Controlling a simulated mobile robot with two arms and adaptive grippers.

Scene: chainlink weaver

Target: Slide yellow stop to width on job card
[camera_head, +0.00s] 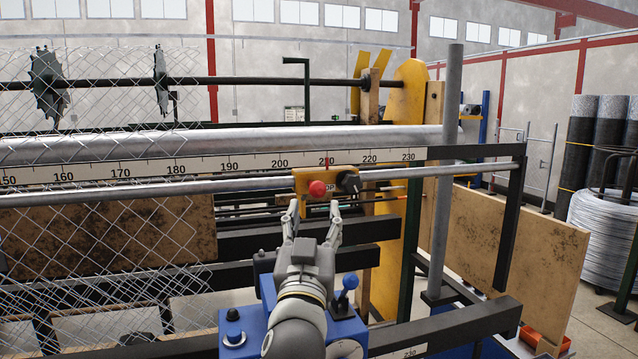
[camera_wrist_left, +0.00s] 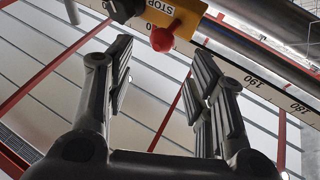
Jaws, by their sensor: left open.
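The yellow stop (camera_head: 300,180) sits on a round grey rail (camera_head: 235,184) below the number scale (camera_head: 205,165). It has a red ball knob (camera_head: 317,189) in front and a black knob (camera_head: 349,182) on its right. A red pointer (camera_head: 327,160) above the stop is near where 210 falls between the printed 200 and 220. My left gripper (camera_head: 313,213) is open and empty, just below and in front of the stop, fingers pointing up at it. In the left wrist view, the red knob (camera_wrist_left: 163,38) lies beyond the gap between the fingertips, apparently untouched. No readable job card shows.
Chain-link mesh (camera_head: 110,235) hangs at the left. A blue control box (camera_head: 348,325) with a blue-knobbed lever (camera_head: 345,290) is beneath my left arm. A grey upright post (camera_head: 446,180) and black bracket (camera_head: 509,225) stand right of the stop.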

